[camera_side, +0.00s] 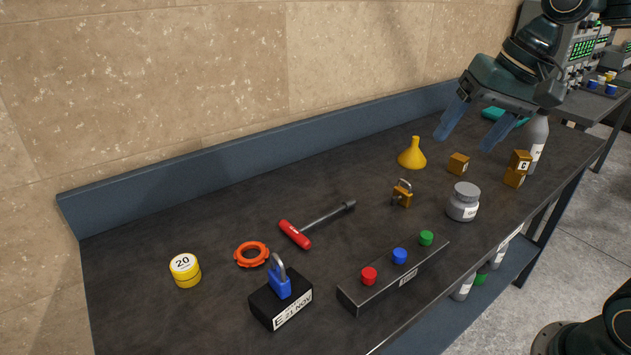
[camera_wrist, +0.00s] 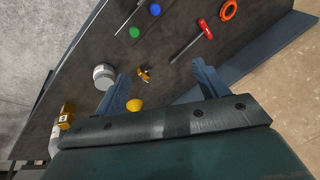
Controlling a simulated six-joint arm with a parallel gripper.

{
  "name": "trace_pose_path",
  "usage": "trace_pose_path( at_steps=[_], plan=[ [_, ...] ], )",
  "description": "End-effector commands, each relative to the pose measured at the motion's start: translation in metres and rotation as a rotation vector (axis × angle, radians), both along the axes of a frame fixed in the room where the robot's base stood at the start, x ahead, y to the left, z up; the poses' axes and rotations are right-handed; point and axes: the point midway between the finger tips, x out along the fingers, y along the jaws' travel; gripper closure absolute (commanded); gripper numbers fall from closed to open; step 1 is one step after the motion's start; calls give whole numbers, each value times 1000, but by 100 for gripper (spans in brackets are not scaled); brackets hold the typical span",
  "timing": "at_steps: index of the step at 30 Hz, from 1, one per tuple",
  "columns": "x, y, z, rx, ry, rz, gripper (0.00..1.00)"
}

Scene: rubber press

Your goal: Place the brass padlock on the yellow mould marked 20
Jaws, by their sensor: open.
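The brass padlock (camera_side: 402,194) stands alone on the dark bench between the yellow funnel and the grey jar; in the wrist view the padlock (camera_wrist: 144,73) shows between and beyond my fingertips. The yellow mould marked 20 (camera_side: 185,271) is a short round piece at the left end of the bench, with nothing on top of it. It does not show in the wrist view. My gripper (camera_side: 468,132) is open and empty, above the right part of the bench and apart from the padlock. Its two blue fingers (camera_wrist: 158,85) are spread wide.
A yellow funnel (camera_side: 412,155), grey jar (camera_side: 463,202) and brass-coloured blocks (camera_side: 458,164) stand near the padlock. Further left are a red-handled tool (camera_side: 296,234), orange ring (camera_side: 251,254), button strip (camera_side: 395,275) and blue padlock (camera_side: 279,282) on a black block (camera_side: 281,306). A low wall (camera_side: 150,205) runs behind.

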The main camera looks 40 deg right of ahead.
Motion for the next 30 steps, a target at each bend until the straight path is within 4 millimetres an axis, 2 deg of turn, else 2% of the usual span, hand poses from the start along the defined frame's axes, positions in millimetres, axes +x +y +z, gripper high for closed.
trace_pose_path(
  at_steps=[3, 14, 23, 30],
  plan=[
    [27, -7, 0, 54, 49, -85, 27],
    [96, -38, -13, 198, 195, -337, 27],
    [143, -79, -43, 291, 325, -550, 27],
    [170, -118, -78, 347, 431, -722, 27]
  ],
)
